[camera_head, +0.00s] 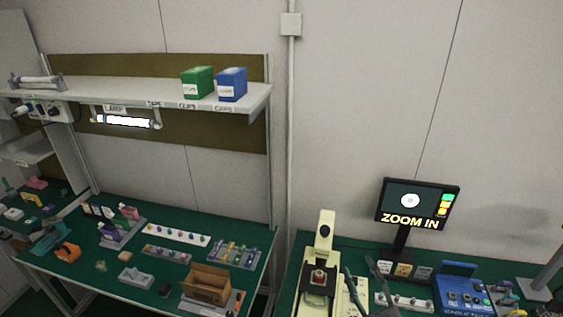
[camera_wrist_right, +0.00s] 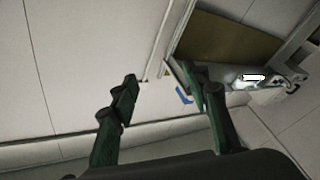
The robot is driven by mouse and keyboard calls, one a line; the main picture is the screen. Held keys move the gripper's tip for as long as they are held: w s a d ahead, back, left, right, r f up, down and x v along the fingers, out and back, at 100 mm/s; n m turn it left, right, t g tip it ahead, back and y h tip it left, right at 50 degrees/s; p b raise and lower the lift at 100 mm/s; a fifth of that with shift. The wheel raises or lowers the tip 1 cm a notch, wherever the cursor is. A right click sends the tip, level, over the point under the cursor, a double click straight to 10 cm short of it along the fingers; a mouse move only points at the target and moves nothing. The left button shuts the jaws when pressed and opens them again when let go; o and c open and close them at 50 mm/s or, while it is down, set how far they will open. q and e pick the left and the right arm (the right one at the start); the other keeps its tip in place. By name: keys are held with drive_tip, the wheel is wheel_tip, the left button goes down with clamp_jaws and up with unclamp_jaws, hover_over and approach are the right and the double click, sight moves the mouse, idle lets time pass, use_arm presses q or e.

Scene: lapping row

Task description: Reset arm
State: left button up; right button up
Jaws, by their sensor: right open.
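My right gripper (camera_head: 365,277) shows at the bottom of the head view, its two dark fingers spread in front of the right-hand bench. In the right wrist view my right gripper (camera_wrist_right: 162,82) is open, with nothing visible between its dark green fingers. Behind it are pale wall and, at the upper right, part of the shelf unit. My left gripper is not in view.
The right bench holds a cream microscope-like device (camera_head: 325,240), a monitor (camera_head: 417,205) reading ZOOM IN and a blue case (camera_head: 460,290). The left bench carries several small parts and a cardboard box (camera_head: 207,285). Green (camera_head: 197,83) and blue (camera_head: 232,85) boxes stand on the shelf (camera_head: 150,95).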

drive_tip(key=s+d+f+m+g+h, duration=0.25)
drive_tip(key=d+f+m+h, duration=0.35)
drive_tip(key=d+f, duration=0.3)
drive_tip(key=s+d+f+m+g+h, duration=0.1)
drive_tip(key=s+d+f+m+g, duration=0.2)
drive_tip(key=f, duration=0.4)
drive_tip(key=s+d+f+g+h, duration=0.25)
drive_tip(key=s+d+f, duration=0.2)
drive_tip(key=f, duration=0.25)
drive_tip(key=s+a+f+g+y, duration=0.2)
drive_tip(key=s+f+g, duration=0.3)
drive_tip(key=s, duration=0.5)
drive_tip(key=s+a+f+g+y, duration=0.1)
drive_tip(key=s+f+g, duration=0.2)
drive_tip(key=s+f, duration=0.55)
wheel_tip(320, 180, down, 30)
drive_tip(key=s+a+g+b, duration=0.1)
drive_tip(key=s+g, duration=0.1)
drive_tip(key=s+f+b, duration=0.1)
drive_tip(key=s+f, duration=1.7)
drive_tip(key=s, duration=0.1)
drive_tip(key=shift+s+a+f+g+y, duration=0.15)
drive_tip(key=shift+s+g+y, duration=0.1)
drive_tip(key=shift+g+y, duration=0.2)
